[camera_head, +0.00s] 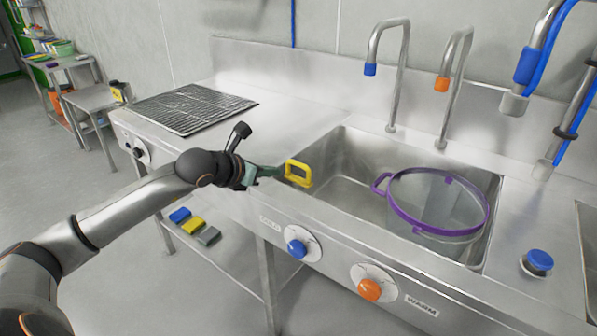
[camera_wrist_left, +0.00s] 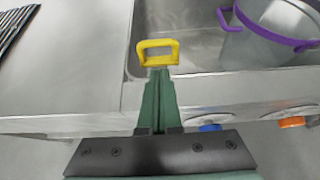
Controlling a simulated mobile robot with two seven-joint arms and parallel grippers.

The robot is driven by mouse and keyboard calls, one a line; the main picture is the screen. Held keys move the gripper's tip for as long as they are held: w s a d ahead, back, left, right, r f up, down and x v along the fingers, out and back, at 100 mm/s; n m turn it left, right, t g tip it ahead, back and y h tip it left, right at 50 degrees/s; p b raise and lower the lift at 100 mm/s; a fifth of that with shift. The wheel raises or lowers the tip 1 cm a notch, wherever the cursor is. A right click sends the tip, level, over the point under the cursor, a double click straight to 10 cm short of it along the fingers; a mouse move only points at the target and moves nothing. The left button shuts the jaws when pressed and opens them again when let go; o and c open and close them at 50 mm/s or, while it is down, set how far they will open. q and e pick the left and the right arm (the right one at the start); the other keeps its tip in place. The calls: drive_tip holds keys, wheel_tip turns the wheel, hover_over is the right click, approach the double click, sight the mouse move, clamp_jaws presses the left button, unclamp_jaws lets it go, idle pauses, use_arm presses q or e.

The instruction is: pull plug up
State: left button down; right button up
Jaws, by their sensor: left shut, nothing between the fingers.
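A yellow loop handle (camera_head: 299,163) shows at the left front corner of the sink basin (camera_head: 345,198). It also shows in the left wrist view (camera_wrist_left: 158,43), straight ahead of the fingers. My left gripper (camera_head: 277,172) is shut and empty, with its green fingertips (camera_wrist_left: 157,74) close to the handle's near side. I cannot tell whether the tips touch it. What the handle is fixed to is hidden, and no separate drain plug can be made out. My right gripper is not in view.
A clear bucket with a purple rim (camera_head: 437,203) stands in the basin's right part. Taps (camera_head: 398,75) rise behind it. Blue (camera_head: 297,248) and orange (camera_head: 370,289) knobs are on the front panel. A blue button (camera_head: 538,262) is at right. A black rack (camera_head: 190,107) lies on the left counter.

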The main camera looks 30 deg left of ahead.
use_arm(q)
drive_tip(key=shift+s, duration=0.1)
drive_tip(key=x, duration=1)
drive_tip(key=shift+p, duration=0.4)
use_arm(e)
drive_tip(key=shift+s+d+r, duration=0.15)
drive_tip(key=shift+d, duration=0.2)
use_arm(q)
drive_tip(key=shift+d+r, duration=0.1)
drive_tip(key=shift+r, duration=0.05)
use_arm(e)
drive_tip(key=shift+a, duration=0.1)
use_arm(q)
wheel_tip(320, 180, up, 5)
drive_tip(key=shift+r+p, duration=0.1)
drive_tip(key=shift+p, duration=0.6)
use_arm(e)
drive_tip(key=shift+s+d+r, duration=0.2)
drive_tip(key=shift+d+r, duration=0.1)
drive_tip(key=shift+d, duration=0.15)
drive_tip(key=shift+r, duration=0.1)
